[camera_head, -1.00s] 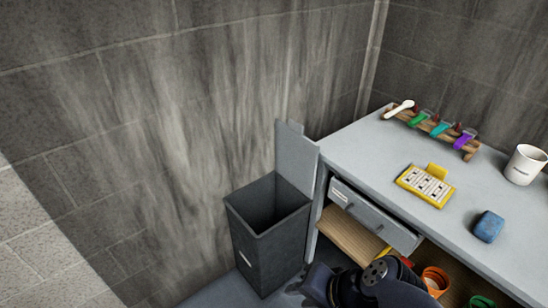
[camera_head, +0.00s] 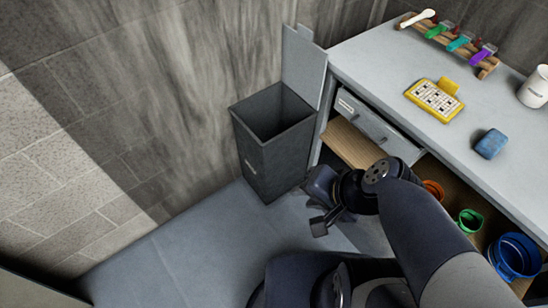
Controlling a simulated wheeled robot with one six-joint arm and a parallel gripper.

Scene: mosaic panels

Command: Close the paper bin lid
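The paper bin (camera_head: 272,150) is a dark grey box standing on the floor against the wall, left of the desk. Its lid (camera_head: 304,62) is a lighter grey panel that stands open and upright at the bin's back right, beside the desk. The inside of the bin is dark, and I cannot see any contents. My gripper (camera_head: 316,218) is low, in front of the bin's right side and below the desk's drawer. It appears apart from the bin and lid. Its fingers are dark and small, so I cannot tell whether they are open.
The grey desk (camera_head: 375,65) stands close on the right, with a partly open drawer (camera_head: 375,125) near the lid. A blue bucket (camera_head: 514,257) and smaller cups sit on the shelf below. The floor (camera_head: 185,245) left of my arm is clear.

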